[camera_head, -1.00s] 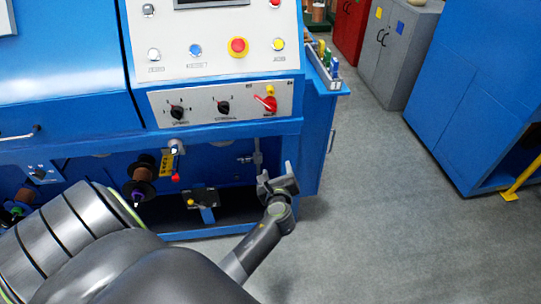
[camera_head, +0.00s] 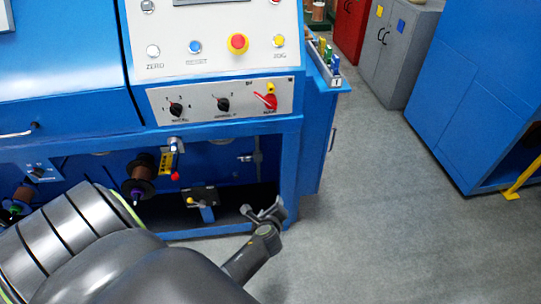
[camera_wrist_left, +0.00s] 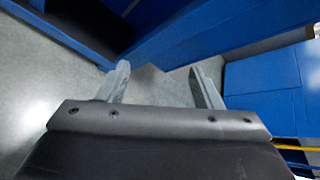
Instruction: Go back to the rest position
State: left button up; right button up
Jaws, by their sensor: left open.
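My left gripper (camera_head: 264,212) is at the lower middle of the head view, in front of the blue machine's lower right corner. It is open and empty. In the left wrist view its two fingers (camera_wrist_left: 158,84) stand apart with only grey floor and blue panels beyond them. My left arm fills the bottom left of the head view. My right gripper does not show.
The blue machine (camera_head: 312,150) with its control panel (camera_head: 215,98) stands close ahead. Spools (camera_head: 138,182) sit in its lower bay. Another blue cabinet (camera_head: 465,100) and grey cabinets (camera_head: 395,55) stand at right. The grey floor (camera_head: 390,220) between is clear.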

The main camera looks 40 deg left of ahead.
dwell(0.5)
pick_arm(q)
jog(key=s+d+f+n+g+h, duration=0.15)
jog(key=s+f+n, duration=0.35)
jog(key=s+f, duration=0.5)
jog(key=s+d+f+n+g+h, duration=0.1)
jog(key=s+f+n+g+h, duration=0.25)
jog(key=s+f, duration=0.6)
jog(key=s+f+n+g, duration=0.1)
jog(key=s+f+n, duration=0.1)
jog(key=s+n, duration=0.2)
jog(key=s+d+f+n+g, duration=0.1)
jog(key=s+f+n, duration=0.2)
jog(key=s, duration=0.7)
jog(key=s+d+f+n+g+h, duration=0.1)
jog(key=s+f+n, duration=0.1)
jog(key=s+n, duration=0.3)
jog(key=shift+s+f, duration=0.3)
jog(key=shift+s, duration=0.8)
